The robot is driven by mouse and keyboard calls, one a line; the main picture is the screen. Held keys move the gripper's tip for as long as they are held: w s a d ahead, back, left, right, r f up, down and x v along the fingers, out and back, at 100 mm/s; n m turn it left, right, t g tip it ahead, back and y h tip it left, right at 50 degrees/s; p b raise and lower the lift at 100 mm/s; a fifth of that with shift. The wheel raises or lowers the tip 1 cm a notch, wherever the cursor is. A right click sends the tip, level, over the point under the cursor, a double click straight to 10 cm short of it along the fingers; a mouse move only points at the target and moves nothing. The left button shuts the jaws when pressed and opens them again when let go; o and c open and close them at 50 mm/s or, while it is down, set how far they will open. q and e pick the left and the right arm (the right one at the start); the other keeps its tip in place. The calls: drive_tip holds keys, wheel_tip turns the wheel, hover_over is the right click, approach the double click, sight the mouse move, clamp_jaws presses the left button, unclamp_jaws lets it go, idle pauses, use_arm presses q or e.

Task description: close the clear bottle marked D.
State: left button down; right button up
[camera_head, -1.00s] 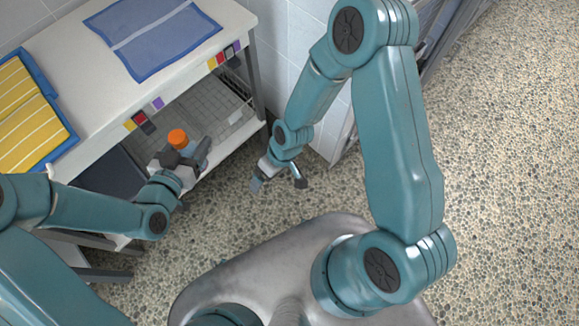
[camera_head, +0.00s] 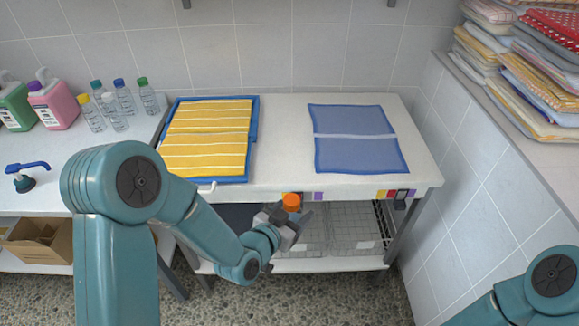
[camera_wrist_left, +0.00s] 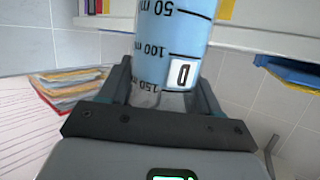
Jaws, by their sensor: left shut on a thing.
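My left gripper (camera_head: 290,222) is shut on a clear bottle in front of the white bench. The bottle (camera_wrist_left: 170,40) fills the top middle of the left wrist view, with black millilitre marks, a bluish upper part and a white label (camera_wrist_left: 182,73) that appears to read D. In the head view an orange cap (camera_head: 291,202) shows at the gripper, and the bottle's body is mostly hidden by the jaws. The bottle's top is out of the wrist view, so how the cap sits cannot be told. Of my right arm only a link shows at lower right.
A yellow striped towel (camera_head: 207,140) and a blue towel (camera_head: 353,137) lie on the bench (camera_head: 280,150). Wire crates sit on the shelf below. Folded towels are stacked at right.

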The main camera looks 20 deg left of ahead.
use_arm(q)
drive_tip(key=w+a+r+n+t+y, duration=0.1)
drive_tip(key=w+a+r+n+y, duration=0.1)
drive_tip(key=a+r+n+y, duration=0.2)
drive_tip(key=a, duration=0.3)
